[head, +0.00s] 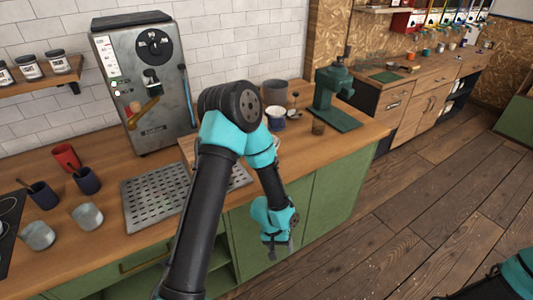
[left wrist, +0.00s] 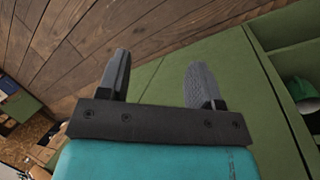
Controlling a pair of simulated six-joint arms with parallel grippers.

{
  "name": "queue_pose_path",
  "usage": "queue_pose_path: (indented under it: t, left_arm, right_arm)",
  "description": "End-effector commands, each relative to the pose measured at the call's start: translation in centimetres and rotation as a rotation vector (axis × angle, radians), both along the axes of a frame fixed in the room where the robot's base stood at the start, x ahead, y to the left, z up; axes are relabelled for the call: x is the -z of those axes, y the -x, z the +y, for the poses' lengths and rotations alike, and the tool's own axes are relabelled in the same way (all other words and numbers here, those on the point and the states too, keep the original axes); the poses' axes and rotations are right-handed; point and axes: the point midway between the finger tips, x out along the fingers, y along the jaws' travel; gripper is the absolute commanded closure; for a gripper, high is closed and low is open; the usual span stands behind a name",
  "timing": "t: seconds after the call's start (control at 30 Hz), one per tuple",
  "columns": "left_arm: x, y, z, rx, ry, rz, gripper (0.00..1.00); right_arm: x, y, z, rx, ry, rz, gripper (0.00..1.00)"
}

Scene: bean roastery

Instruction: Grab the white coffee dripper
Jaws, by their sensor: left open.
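A small white vessel with a dark blue part (head: 275,116) stands on the wooden counter behind my left arm. It looks like the white coffee dripper, but it is too small to be sure. My left gripper (head: 276,248) hangs low in front of the green cabinet doors, below the counter edge and well apart from that vessel. In the left wrist view its two fingers (left wrist: 160,80) are spread with nothing between them. My right arm shows only as a teal part at the lower right of the head view; its gripper is out of the picture.
A grey roaster machine (head: 146,85), a perforated metal tray (head: 150,205), several cups and a dark green stand (head: 334,100) are on the counter (head: 105,225). A grey canister (head: 275,92) stands behind the white vessel. The wooden floor (head: 420,220) at right is clear.

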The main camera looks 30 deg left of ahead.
Motion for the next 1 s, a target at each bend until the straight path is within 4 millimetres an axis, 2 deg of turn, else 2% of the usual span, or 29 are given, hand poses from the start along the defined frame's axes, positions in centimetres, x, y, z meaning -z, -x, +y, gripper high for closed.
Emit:
queue_pose_path:
  t: [0.03, 0.17, 0.27, 0.37, 0.53, 0.7, 0.8, 0.9, 1.0]
  left_arm:
    - [-1.4, -2.2, 0.0, -0.020, -0.017, 0.013, 0.41]
    - [-5.0, -6.9, 0.4, -0.096, -0.091, 0.068, 0.41]
    - [-8.5, -10.2, 1.1, -0.174, -0.173, 0.096, 0.41]
    - [-12.7, -13.3, 2.1, -0.271, -0.272, 0.108, 0.41]
    - [-21.2, -17.9, 4.1, -0.490, -0.452, 0.077, 0.41]
    - [-30.2, -20.7, 6.3, -0.752, -0.609, 0.002, 0.41]
    - [-33.8, -21.3, 7.2, -0.867, -0.664, -0.036, 0.41]
    - [-35.6, -21.4, 7.7, -0.927, -0.690, -0.056, 0.41]
    - [-36.0, -21.4, 7.8, -0.943, -0.696, -0.060, 0.41]
  right_arm:
    - [0.0, 0.0, 0.0, 0.000, 0.000, 0.000, 0.57]
    - [0.0, 0.0, 0.0, 0.000, 0.000, 0.000, 0.57]
    - [0.0, 0.0, 0.0, 0.000, 0.000, 0.000, 0.57]
    - [0.0, 0.0, 0.0, 0.000, 0.000, 0.000, 0.57]
    - [0.0, 0.0, 0.0, 0.000, 0.000, 0.000, 0.57]
    - [0.0, 0.0, 0.0, 0.000, 0.000, 0.000, 0.57]
    - [0.0, 0.0, 0.0, 0.000, 0.000, 0.000, 0.57]
    - [0.0, 0.0, 0.0, 0.000, 0.000, 0.000, 0.57]
    - [0.0, 0.0, 0.0, 0.000, 0.000, 0.000, 0.57]
